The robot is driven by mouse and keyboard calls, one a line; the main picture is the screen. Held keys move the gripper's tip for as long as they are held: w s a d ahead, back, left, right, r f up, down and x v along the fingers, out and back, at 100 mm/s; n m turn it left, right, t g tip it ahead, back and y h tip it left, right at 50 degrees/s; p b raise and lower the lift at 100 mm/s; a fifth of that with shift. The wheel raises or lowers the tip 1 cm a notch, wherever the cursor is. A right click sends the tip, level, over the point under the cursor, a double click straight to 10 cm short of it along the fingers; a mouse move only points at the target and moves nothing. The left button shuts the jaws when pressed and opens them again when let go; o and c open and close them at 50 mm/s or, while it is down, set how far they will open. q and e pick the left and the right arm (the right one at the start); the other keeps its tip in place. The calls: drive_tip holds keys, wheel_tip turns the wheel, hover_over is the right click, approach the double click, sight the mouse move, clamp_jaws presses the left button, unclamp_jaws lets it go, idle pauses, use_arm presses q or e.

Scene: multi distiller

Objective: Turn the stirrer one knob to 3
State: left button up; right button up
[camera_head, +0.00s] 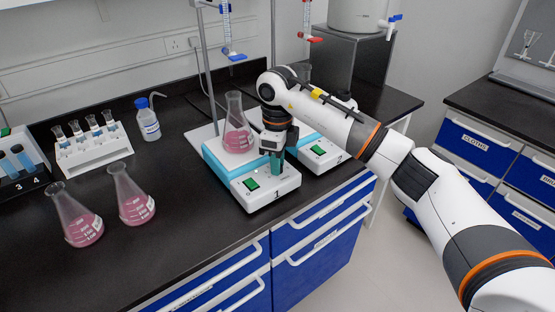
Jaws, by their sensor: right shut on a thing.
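Stirrer one (239,191), a white and light-blue unit marked 1, stands near the front edge of the black bench. It has a green switch on its front panel. A flask of pink liquid (237,134) stands on its plate. My right gripper (277,163) points down over the right part of the front panel, shut on the stirrer one knob. The knob is mostly hidden by the gripper, so its setting cannot be read. My left gripper is not in view.
A second stirrer (325,153) stands close to the right, partly behind my arm. Two flasks of pink liquid (80,217) (134,198) stand at the left front. A white rack (93,151), a small bottle (148,122) and burettes on stands are behind.

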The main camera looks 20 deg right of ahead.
drive_tip(key=m, duration=0.5)
drive_tip(key=shift+p, duration=0.3)
drive_tip(key=m, duration=0.5)
drive_tip(key=shift+m+p, duration=0.3)
drive_tip(key=shift+m, duration=0.1)
drive_tip(key=m, duration=0.5)
drive_tip(key=shift+m+p, duration=0.3)
drive_tip(key=m, duration=0.5)
drive_tip(key=shift+p, duration=0.35)
drive_tip(key=shift+m, duration=0.4)
drive_tip(key=o, duration=1)
